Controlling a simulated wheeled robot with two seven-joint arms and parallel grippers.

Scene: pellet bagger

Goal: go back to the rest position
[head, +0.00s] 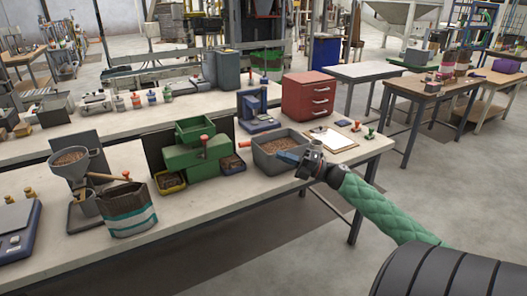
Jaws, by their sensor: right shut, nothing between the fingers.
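My right gripper (289,157) reaches in from the lower right on my green-sleeved arm. It is shut and empty, with its tips over the right part of a grey bin (262,163) of brown pellets. I cannot tell whether it touches the bin. My left gripper is not in view.
On the bench (240,198) stand a green machine (200,165), an open striped bag (128,215), a funnel stand (72,168) and a scale (18,230). A clipboard (333,139) and a red drawer cabinet (308,97) are behind my gripper. The floor at the right (440,185) is free.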

